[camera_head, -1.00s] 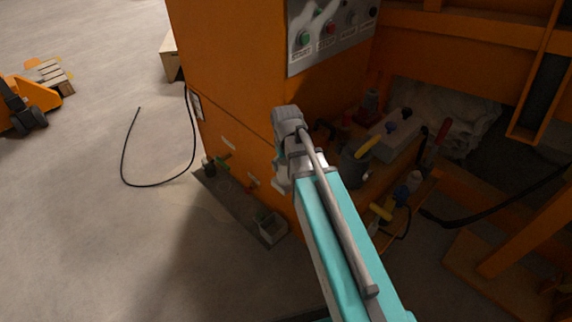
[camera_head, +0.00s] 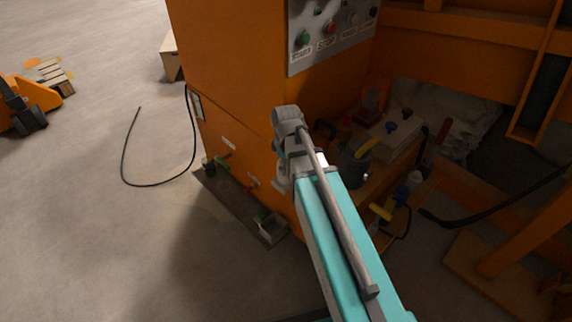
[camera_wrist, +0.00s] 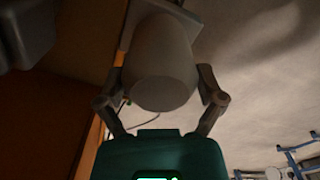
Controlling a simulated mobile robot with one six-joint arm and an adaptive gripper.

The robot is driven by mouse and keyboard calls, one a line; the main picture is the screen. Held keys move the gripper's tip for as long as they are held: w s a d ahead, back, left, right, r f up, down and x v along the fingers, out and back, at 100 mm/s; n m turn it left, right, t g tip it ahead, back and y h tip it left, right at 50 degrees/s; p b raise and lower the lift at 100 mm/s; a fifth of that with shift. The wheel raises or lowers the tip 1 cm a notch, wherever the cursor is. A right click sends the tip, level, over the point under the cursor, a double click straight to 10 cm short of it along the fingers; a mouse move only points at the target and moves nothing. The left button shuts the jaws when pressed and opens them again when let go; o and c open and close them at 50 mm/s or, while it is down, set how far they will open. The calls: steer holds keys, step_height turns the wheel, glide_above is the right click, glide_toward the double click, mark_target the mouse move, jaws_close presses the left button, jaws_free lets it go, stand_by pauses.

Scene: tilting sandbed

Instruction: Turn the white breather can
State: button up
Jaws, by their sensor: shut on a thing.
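The white breather can (camera_wrist: 162,65) shows large in the wrist view, a pale rounded cylinder with its closed end toward the camera. It runs up to a light flat plate (camera_wrist: 178,12) at the top of the view. My gripper (camera_wrist: 162,80) has one finger on each side of the can and is shut on it. In the head view my own arm and wrist hide the can and most of the gripper, low against the orange cabinet (camera_head: 225,70).
A control panel (camera_head: 330,32) with coloured buttons is on the cabinet. A shelf with tools and a grey jug (camera_head: 354,165) stands right of my arm. A black cable (camera_head: 157,185) lies on the floor at left. The left floor is mostly open.

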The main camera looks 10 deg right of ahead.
steer(key=shift+s, duration=0.1)
stand_by(0.4)
steer(key=o, duration=0.8)
steer(key=shift+o, duration=0.2)
steer(key=shift+m, duration=0.3)
